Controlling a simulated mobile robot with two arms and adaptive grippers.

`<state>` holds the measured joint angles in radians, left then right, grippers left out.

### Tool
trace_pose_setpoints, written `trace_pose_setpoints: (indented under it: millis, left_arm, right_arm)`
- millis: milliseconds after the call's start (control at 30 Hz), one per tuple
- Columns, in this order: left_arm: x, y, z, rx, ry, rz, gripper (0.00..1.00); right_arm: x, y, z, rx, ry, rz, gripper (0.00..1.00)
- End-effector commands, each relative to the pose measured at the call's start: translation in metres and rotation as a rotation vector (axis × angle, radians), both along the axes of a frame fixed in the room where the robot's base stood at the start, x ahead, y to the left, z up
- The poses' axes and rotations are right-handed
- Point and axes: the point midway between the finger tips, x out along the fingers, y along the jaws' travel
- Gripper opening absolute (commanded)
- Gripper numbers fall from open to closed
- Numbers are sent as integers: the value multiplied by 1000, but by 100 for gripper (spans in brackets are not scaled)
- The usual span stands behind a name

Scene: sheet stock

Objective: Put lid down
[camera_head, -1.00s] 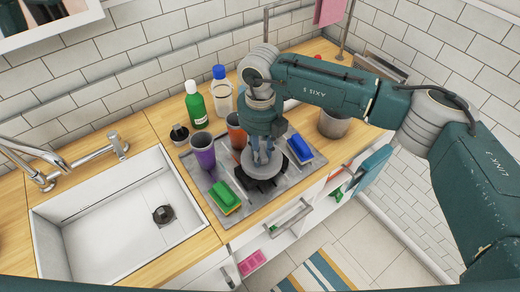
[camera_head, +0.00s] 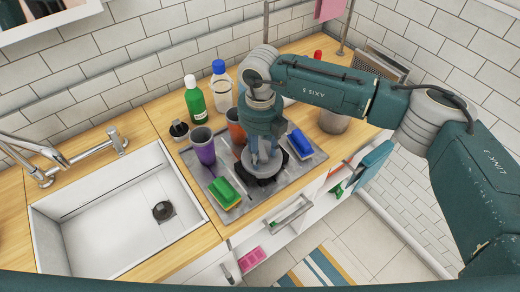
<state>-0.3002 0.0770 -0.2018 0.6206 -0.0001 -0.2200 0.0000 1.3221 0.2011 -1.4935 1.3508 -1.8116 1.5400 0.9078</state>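The lid (camera_head: 262,168) is a round grey disc below my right gripper, low over the dark round burner-like piece (camera_head: 263,182) on the grey metal plate. My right gripper (camera_head: 263,151) points straight down, its fingers closed around the lid's middle. The knob is hidden between the fingers. I cannot tell whether the lid touches the dark piece. My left gripper is not in view.
A purple cup (camera_head: 203,147), orange cup (camera_head: 236,128), green-yellow sponge (camera_head: 224,193) and blue sponge (camera_head: 299,144) crowd around the lid. A green bottle (camera_head: 195,102) stands behind. The white sink (camera_head: 120,215) is left; a drawer (camera_head: 288,217) is below.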

Motion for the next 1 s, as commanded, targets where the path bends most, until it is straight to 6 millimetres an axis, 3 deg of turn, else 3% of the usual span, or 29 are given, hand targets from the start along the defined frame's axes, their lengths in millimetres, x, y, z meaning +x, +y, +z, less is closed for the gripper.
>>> trace_pose_setpoints:
  millis: [233, 333, 700, 1000]
  left_arm:
    - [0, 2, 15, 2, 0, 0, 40]
    - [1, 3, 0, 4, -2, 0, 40]
    - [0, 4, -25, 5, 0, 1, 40]
    - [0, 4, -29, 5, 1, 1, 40]
  right_arm:
    - [0, 0, 13, 0, 0, 0, 45]
    - [2, 0, 25, 2, -6, 0, 45]
    - [1, 0, 105, 1, -4, 0, 45]
    - [0, -1, 128, 0, 1, 0, 45]
